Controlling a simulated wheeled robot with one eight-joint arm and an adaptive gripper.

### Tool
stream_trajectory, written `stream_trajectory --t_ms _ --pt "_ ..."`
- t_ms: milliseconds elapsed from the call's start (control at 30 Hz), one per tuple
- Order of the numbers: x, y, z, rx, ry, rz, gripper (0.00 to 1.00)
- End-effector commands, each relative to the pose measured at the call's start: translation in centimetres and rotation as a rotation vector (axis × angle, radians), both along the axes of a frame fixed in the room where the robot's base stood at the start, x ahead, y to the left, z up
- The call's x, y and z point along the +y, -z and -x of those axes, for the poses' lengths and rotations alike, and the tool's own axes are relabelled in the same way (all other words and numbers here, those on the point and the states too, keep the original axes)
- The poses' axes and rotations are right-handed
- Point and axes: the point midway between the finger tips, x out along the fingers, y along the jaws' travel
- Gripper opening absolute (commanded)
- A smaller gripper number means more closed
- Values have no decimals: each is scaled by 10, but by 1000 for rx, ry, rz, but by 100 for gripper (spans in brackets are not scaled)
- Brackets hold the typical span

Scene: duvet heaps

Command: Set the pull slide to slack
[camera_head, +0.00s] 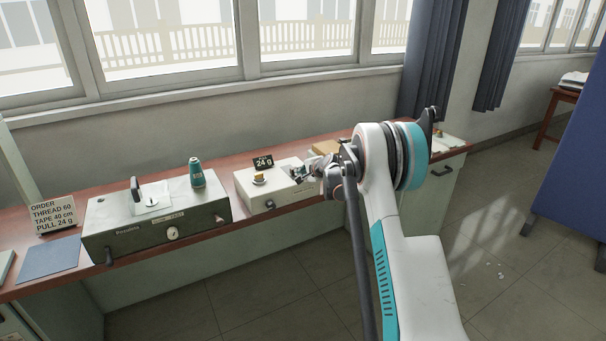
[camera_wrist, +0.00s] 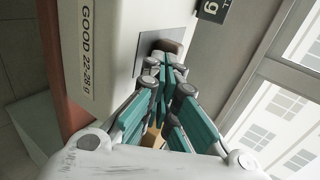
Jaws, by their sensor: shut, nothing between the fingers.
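The cream box (camera_head: 250,190) stands on the bench with a dark display reading 24 g (camera_head: 263,162) behind it. My gripper (camera_head: 302,172) is at the right end of the box's top. In the wrist view its teal fingers (camera_wrist: 166,66) are shut with nothing between them. Their tips are close to a brown knob (camera_wrist: 172,46) on a dark plate (camera_wrist: 146,50); I cannot tell whether they touch it. This knob may be the pull slide; no slack mark is readable. A label reading GOOD 22-28 g (camera_wrist: 84,48) runs along the box.
A green-grey machine (camera_head: 150,225) with a dial and a teal thread cone (camera_head: 196,173) stand to the left. An order card (camera_head: 53,217) reads thread 60, tape 40 cm, pull 24 g. The window wall (camera_head: 220,120) runs behind the bench.

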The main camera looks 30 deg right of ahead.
Motion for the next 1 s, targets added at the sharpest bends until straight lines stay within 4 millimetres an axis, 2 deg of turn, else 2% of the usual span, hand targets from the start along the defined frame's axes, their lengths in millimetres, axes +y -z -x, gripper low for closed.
stream_trajectory --t_ms 167,400,500,1000 --pt "0 0 -7 0 -1 0 0" --pt "2 0 -44 0 -1 0 0" --pt "2 0 -53 0 -1 0 0" --pt "2 0 -55 0 0 0 0"
